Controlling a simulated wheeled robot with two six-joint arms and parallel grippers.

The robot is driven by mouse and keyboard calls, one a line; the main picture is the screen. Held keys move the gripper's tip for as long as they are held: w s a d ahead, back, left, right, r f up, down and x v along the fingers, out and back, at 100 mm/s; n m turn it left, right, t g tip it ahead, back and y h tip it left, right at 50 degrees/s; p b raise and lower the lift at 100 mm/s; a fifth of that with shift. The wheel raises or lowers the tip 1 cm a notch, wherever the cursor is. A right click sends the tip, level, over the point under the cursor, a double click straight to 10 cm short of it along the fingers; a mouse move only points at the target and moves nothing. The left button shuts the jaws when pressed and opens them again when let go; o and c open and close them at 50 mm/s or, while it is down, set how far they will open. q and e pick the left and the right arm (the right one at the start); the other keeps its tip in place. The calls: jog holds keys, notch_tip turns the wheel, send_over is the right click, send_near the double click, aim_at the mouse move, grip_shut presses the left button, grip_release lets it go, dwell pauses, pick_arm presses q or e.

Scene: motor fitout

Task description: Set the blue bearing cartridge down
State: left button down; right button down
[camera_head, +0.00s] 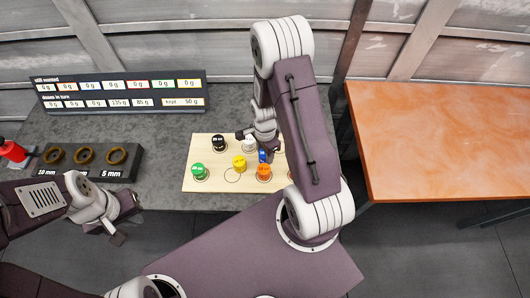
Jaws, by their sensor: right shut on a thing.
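The blue bearing cartridge (262,156) is at the right part of the pale wooden board (213,148), just behind the orange cartridge. My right gripper (259,144) is shut on it from above. My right arm hides part of the board, and I cannot tell whether the cartridge touches the board. My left gripper (128,226) is empty with its fingers apart, in front of the grey bench at the left.
Black (218,142), white (250,144), green (199,171), yellow (239,163) and orange (264,172) cartridges stand on the board. An empty marked circle (232,175) is near the yellow one. A ring rack (80,172) and a display board (120,91) are left. An orange table (450,140) is right.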

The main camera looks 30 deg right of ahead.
jog(key=shift+f, duration=0.1)
jog(key=c, duration=1.1)
grip_release()
jog(key=shift+s, duration=0.1)
jog(key=shift+o, duration=0.2)
jog(key=shift+a, duration=0.1)
jog(key=shift+r, duration=0.35)
notch_tip(320, 180, up, 12)
jog(key=s+a+r+n+t, duration=0.1)
jog(key=s+a+n, duration=0.5)
jog(key=n, duration=1.1)
jog(key=shift+s+a+r, duration=0.15)
jog(key=shift+a+r, duration=0.25)
jog(key=shift+r, duration=0.05)
